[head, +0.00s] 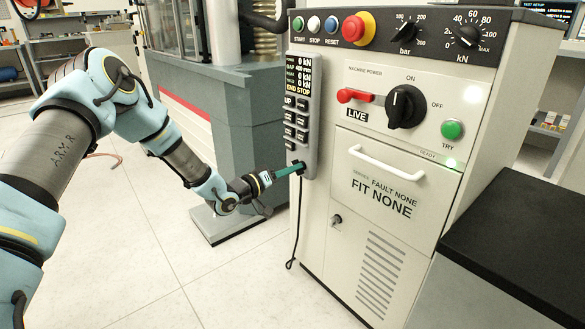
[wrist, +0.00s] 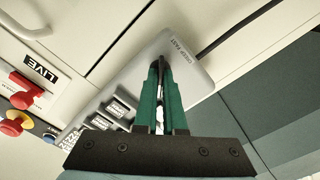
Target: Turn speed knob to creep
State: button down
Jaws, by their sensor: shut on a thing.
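The grey hand control panel (head: 303,75) hangs on the front left of the white cabinet, with a display on top and rows of dark buttons. My gripper (head: 297,168) reaches its lower end from the left. In the wrist view, the green fingers (wrist: 160,72) are close together at the panel face (wrist: 196,78), shut on the speed knob, which is mostly hidden between the fingertips. A small label ending in "FAST" (wrist: 181,49) sits beside the fingertips. The knob's pointer direction cannot be seen.
The cabinet carries a black power switch (head: 406,106), a red lever (head: 355,96), a red emergency button (head: 358,28) and a white handle (head: 386,162). A grey machine base (head: 262,130) stands behind my gripper. A black-topped bench (head: 520,235) is at right. The floor at front left is clear.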

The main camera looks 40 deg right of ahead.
jog(key=shift+a+f+n, duration=0.1)
jog(key=shift+n, duration=0.3)
jog(key=c, duration=1)
grip_release()
jog(key=a+p, duration=0.1)
jog(key=a, duration=0.9)
jog(key=shift+w+a, duration=0.3)
jog(key=shift+a, duration=0.05)
